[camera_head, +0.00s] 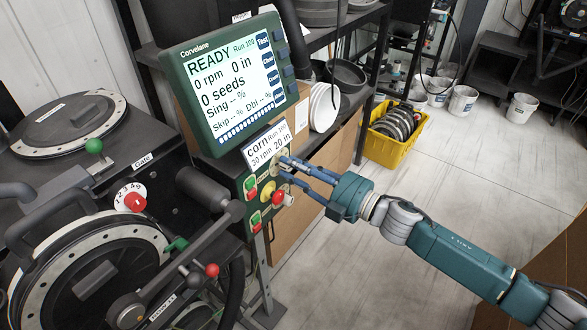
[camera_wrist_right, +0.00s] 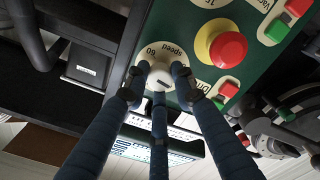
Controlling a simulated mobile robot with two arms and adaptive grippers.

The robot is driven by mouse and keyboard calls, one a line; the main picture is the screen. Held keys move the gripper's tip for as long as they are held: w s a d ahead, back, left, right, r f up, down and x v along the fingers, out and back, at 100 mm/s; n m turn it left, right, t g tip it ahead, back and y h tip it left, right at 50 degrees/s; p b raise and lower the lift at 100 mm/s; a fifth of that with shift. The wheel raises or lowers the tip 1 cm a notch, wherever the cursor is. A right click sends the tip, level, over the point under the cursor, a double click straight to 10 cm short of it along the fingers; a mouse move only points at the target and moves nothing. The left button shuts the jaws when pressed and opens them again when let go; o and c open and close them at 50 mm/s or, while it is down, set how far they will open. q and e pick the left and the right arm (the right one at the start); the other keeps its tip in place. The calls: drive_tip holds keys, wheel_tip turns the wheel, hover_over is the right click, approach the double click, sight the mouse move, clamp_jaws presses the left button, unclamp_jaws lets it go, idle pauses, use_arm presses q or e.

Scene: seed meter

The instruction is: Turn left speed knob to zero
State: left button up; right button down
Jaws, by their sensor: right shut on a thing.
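A white knob (camera_wrist_right: 160,76) sits on a round cream dial printed "speed" and "60" on the green control panel (camera_wrist_right: 200,18). My right gripper (camera_wrist_right: 160,84) is shut on this knob, with its blue fingers around it. In the head view the same gripper (camera_head: 284,168) reaches in from the right to the upper part of the panel, and its fingertips hide most of the dial. A dark slot-like mark shows on the knob; its exact setting is hard to read. My left gripper is not in view.
Beside the dial are a red button on a yellow base (camera_wrist_right: 228,48) and red-green switches (camera_wrist_right: 228,90). The screen (camera_head: 232,82) above reads READY, 0 rpm and 0 seeds. A card (camera_head: 268,144) reads corn, 30 rpm, 20 in. A yellow crate (camera_head: 378,148) stands on open floor behind.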

drive_tip(key=shift+d+f+n+b, duration=0.1)
drive_tip(key=shift+n+b, duration=0.4)
drive_tip(key=shift+n, duration=1.75)
drive_tip(key=shift+f+n+b, duration=0.1)
drive_tip(key=shift+n+b, duration=0.4)
drive_tip(key=shift+n, duration=1.75)
drive_tip(key=c, duration=1.4)
unclamp_jaws()
drive_tip(key=shift+r, duration=0.1)
drive_tip(key=shift+c, duration=0.2)
drive_tip(key=shift+w, duration=0.1)
drive_tip(key=shift+d, duration=0.1)
drive_tip(key=v, duration=1.2)
